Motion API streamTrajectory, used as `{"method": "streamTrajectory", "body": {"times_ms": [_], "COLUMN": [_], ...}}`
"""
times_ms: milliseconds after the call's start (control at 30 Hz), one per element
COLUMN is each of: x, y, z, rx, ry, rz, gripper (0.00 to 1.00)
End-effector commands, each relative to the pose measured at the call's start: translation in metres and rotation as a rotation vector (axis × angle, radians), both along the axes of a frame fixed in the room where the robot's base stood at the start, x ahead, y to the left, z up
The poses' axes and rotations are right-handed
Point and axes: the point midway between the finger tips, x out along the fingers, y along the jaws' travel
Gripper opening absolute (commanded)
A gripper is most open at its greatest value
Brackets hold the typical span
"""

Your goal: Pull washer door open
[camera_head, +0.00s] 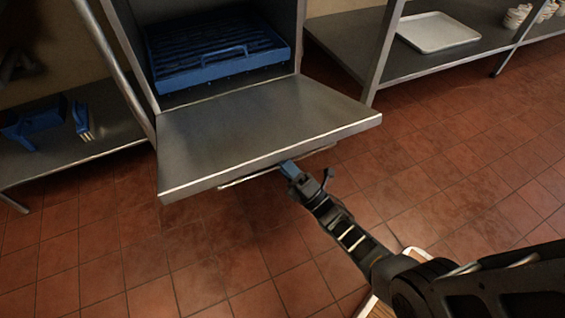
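The washer (128,42) is a steel box standing at upper left to centre. Its door (265,125) is folded down and out, lying about level, so the inside shows. A blue rack (215,54) sits inside the washer. A thin handle bar (247,176) runs below the door's front edge. My gripper (289,168) is at this front edge, near the right part of the handle, with a blue fingertip touching or very close to it. The fingertips are small and partly hidden by the door edge, so I cannot tell whether they are shut on the handle.
A steel shelf (75,150) with a blue container (40,120) is at left. A steel table (400,62) with a white tray (437,32) and stacked cups (517,16) is at upper right. The red tiled floor (120,255) is mostly clear.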

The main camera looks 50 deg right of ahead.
Motion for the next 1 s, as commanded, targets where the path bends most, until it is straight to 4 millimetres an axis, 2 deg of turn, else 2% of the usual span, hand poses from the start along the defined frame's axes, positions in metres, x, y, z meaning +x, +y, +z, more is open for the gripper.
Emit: {"method": "streamTrajectory", "body": {"times_ms": [433, 800, 1000], "x": [-0.007, -0.053, -0.066], "y": [0.000, -0.005, -0.006], "z": [-0.004, -0.033, -0.041], "rx": [0.001, 0.001, 0.001], "ry": [0.001, 0.002, 0.000], "rz": [0.000, -0.002, -0.001], "gripper": [0.44, 0.44, 0.44]}}
